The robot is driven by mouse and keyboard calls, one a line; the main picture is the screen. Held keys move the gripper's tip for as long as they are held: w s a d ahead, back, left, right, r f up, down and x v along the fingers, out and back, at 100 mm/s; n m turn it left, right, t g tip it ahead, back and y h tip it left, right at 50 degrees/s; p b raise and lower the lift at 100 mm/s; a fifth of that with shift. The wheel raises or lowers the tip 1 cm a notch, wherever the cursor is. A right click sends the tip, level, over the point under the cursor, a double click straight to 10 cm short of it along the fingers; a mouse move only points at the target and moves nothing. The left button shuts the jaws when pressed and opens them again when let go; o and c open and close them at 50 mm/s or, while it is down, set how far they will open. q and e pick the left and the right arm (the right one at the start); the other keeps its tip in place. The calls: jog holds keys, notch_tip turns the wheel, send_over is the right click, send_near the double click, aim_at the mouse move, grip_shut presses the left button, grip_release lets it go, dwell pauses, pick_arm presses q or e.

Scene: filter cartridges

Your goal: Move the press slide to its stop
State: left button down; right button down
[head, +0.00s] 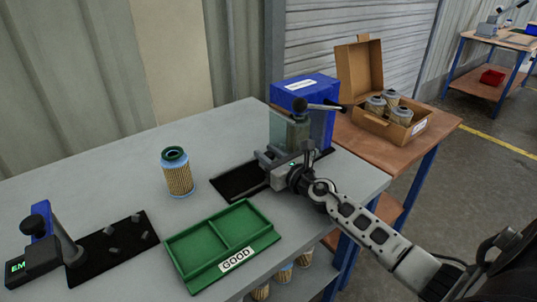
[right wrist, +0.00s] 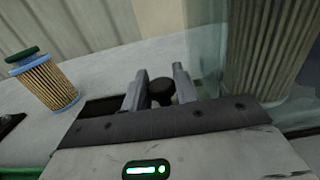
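The press (head: 300,128) stands at the right end of the grey bench, with a clear guard and a dark lever on top. Its black base (head: 240,181) reaches out to the left. My right gripper (head: 268,160) is low at the front of the press. A pleated filter (right wrist: 265,50) shows behind the clear guard to the right. The slide under the knob is mostly hidden by my gripper. My left gripper is not in view.
A filter cartridge (head: 177,173) stands upright left of the press. A green tray (head: 222,250) marked GOOD lies in front. A tester (head: 45,250) with a black mat stands at the lower left. A blue box (head: 318,88) and an open carton (head: 360,75) are behind.

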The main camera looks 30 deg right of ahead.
jog(key=shift+a+r, duration=0.1)
jog(key=shift+a, duration=0.15)
jog(key=a+p, duration=0.1)
jog(key=a, duration=0.1)
jog(key=a+p, duration=0.1)
jog(key=a, duration=0.2)
jog(key=a+p, duration=0.2)
jog(key=a, duration=0.1)
jog(key=shift+s, duration=0.35)
jog(key=shift+a, duration=0.25)
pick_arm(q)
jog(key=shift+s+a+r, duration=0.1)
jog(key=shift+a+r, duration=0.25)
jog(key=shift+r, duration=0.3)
pick_arm(e)
jog(key=c, duration=1.4)
grip_release()
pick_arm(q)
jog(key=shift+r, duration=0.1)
